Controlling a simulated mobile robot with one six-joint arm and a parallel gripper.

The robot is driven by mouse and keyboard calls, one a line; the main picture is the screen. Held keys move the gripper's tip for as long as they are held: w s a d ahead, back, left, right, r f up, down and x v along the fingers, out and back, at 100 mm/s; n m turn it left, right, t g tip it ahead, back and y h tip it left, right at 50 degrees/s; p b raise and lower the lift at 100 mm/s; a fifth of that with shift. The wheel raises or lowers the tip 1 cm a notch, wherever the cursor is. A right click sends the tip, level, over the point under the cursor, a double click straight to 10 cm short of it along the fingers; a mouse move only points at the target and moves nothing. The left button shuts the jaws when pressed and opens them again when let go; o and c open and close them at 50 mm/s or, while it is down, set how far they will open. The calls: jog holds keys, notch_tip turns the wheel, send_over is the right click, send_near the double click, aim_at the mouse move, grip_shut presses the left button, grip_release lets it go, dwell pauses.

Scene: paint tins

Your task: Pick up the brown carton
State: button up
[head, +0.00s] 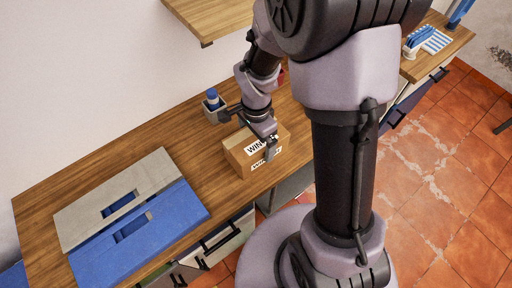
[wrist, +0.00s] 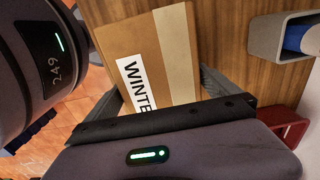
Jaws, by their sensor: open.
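The brown carton (head: 240,156) stands on the wooden worktop, near its front edge, with white labels reading "WIN..." on it. In the wrist view the carton (wrist: 178,40) shows its tape strip and a label reading "WINTE", with its near end hidden by my gripper's body. My gripper (head: 271,146) is over the carton in the head view, and my arm hides part of the carton's right side. In the wrist view my open gripper (wrist: 160,90) has one finger at each side of the carton. I cannot tell whether the fingers touch it.
A grey holder with a blue-capped bottle (head: 212,98) stands behind the carton; the holder (wrist: 266,38) is close to a finger. A red object (wrist: 290,128) is nearby. Grey and blue panels (head: 135,225) lie at the left. A shelf (head: 208,20) hangs above.

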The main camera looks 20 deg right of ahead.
notch_tip(320, 180, down, 2)
jog(key=shift+f, duration=0.15)
jog(key=shift+c, duration=1.1)
jog(key=c, duration=1.5)
jog(key=shift+r, duration=0.2)
